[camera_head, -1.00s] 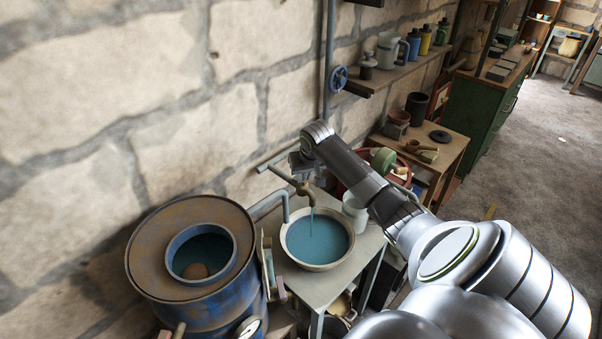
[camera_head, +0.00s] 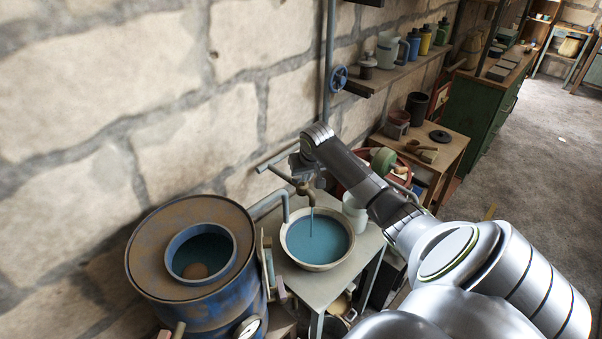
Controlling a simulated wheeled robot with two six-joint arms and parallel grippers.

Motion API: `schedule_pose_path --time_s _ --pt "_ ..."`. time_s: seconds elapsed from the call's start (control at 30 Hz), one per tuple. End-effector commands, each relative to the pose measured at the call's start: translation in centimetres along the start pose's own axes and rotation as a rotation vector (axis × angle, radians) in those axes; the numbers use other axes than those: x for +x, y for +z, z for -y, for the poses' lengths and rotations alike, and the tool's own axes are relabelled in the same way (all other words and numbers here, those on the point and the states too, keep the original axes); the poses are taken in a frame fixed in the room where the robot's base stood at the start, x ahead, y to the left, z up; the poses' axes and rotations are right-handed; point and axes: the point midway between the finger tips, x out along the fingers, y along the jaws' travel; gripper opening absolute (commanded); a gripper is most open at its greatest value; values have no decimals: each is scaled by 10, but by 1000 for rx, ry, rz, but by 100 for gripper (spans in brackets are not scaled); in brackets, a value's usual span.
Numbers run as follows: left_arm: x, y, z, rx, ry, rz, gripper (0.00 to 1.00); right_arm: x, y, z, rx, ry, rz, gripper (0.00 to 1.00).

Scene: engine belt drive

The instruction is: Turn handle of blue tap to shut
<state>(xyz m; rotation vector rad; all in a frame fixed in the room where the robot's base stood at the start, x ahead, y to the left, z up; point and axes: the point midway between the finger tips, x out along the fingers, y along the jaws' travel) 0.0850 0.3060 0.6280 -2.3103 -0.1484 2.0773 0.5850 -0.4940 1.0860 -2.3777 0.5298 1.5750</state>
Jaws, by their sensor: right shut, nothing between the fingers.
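A brass-brown tap (camera_head: 305,190) sticks out from the wall pipe above a wide bowl of blue liquid (camera_head: 317,239). A thin blue stream runs from its spout into the bowl. My right gripper (camera_head: 297,168) is shut and empty, close above the tap's body. The wrist and the gripper hide the tap's top, so I cannot tell how its handle stands or whether the gripper touches it. A blue handwheel (camera_head: 338,78) sits on the upright pipe, above and apart from the gripper. My left gripper is out of view.
A rusty-topped blue drum (camera_head: 152,263) stands left of the bowl's table (camera_head: 316,290). A white cup (camera_head: 355,212) stands beside the bowl under my right arm. A shelf (camera_head: 385,75) with mugs and bottles is on the stone wall. Open floor (camera_head: 545,160) lies at right.

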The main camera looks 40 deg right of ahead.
Motion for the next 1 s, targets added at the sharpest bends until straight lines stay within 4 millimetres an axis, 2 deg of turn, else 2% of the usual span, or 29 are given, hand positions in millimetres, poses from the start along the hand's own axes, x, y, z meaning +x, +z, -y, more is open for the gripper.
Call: schedule_pose_path --time_s 0.53,1.0 --pt "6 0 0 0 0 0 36 28 12 0 -1 0 1 0" --pt "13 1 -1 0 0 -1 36 34 -4 16 0 -2 -3 0"
